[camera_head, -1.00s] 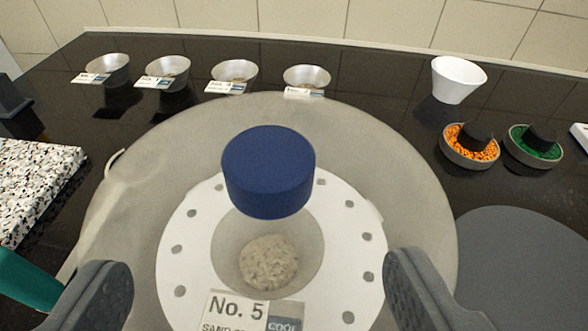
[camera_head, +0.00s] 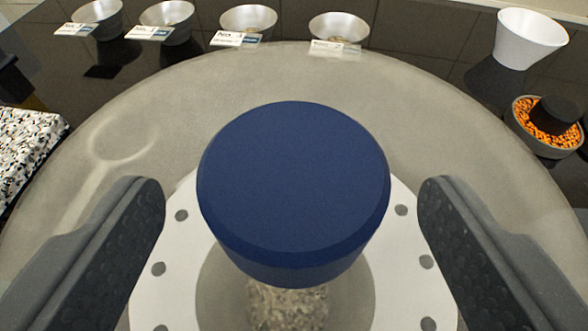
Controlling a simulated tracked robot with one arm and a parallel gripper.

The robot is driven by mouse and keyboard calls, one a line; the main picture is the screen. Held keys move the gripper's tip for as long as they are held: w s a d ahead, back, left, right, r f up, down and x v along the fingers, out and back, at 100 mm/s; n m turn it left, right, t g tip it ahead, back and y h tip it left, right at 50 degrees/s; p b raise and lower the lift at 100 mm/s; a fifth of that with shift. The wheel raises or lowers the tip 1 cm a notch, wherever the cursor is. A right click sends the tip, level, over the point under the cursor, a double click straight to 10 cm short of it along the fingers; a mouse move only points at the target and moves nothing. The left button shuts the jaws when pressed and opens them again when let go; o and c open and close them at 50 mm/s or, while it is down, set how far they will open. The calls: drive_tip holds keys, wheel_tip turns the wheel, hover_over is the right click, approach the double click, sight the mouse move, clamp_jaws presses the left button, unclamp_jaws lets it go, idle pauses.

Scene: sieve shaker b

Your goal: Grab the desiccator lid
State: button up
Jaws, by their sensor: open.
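The desiccator lid (camera_head: 400,95) is a large translucent grey dome with a dark blue round knob (camera_head: 293,185) on top. The knob is near the middle of the view. My gripper (camera_head: 292,200) is open, with one dark finger on each side of the knob. There is a clear gap between the knob and each finger. Through the lid I see a white perforated plate (camera_head: 410,240) and a bowl of pale sand (camera_head: 287,303), partly hidden by the knob.
Several small metal bowls with labels (camera_head: 248,22) stand in a row behind the lid. A white cup (camera_head: 528,38) and a dish of orange beads (camera_head: 545,125) are at the right. A speckled slab (camera_head: 25,145) is at the left. The bench is black.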

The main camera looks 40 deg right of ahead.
drive_tip(key=shift+w+d+f, duration=0.1)
drive_tip(key=shift+w+d, duration=0.05)
drive_tip(key=c, duration=1.4)
drive_tip(key=shift+o, duration=0.2)
drive_tip(key=shift+r, duration=0.2)
